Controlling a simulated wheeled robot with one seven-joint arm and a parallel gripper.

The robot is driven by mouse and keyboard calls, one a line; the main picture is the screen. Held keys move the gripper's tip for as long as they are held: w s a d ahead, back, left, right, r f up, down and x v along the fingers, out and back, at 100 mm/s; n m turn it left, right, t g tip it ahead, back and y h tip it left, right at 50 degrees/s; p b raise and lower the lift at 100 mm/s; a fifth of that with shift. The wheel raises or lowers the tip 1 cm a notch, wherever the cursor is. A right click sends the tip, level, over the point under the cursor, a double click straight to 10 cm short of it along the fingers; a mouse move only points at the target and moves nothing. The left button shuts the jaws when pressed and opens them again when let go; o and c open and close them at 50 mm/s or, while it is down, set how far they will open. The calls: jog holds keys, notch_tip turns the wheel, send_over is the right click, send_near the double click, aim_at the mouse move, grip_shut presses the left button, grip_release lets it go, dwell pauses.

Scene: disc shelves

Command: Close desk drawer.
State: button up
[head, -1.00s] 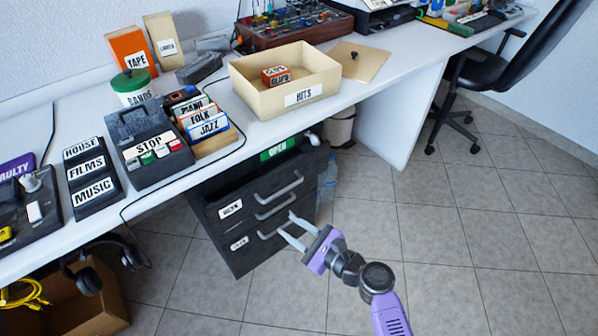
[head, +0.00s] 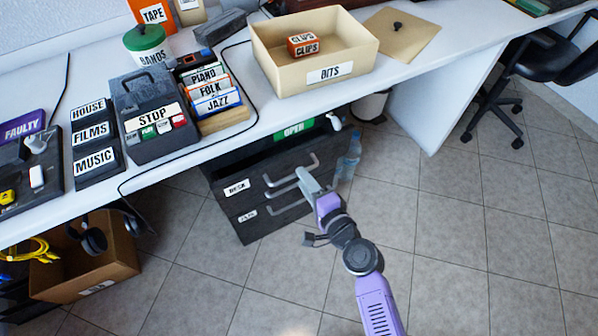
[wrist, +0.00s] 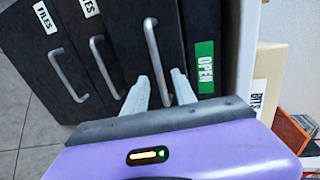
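The dark desk drawer unit (head: 262,228) stands under the white desk, with a green OPEN label (head: 293,130) near its top. Its upper drawer front, labelled DESK (head: 236,188), stands forward with a dark gap behind it; how far it is out is hard to tell. A FILES label (head: 247,215) sits lower. My gripper (head: 308,180) is at the unit's handles, partly hiding them. In the wrist view, my fingers (wrist: 160,88) are apart, with the grey handle nearest the OPEN label (wrist: 155,55) running between them. Contact is not clear.
The desk edge (head: 225,140) overhangs the unit. A cardboard box (head: 95,265) with headphones stands at lower left. A water bottle (head: 349,160) and a bin (head: 370,106) stand right of the unit. The tiled floor (head: 440,230) in front is clear.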

jog(key=shift+x, duration=1.8)
grip_shut()
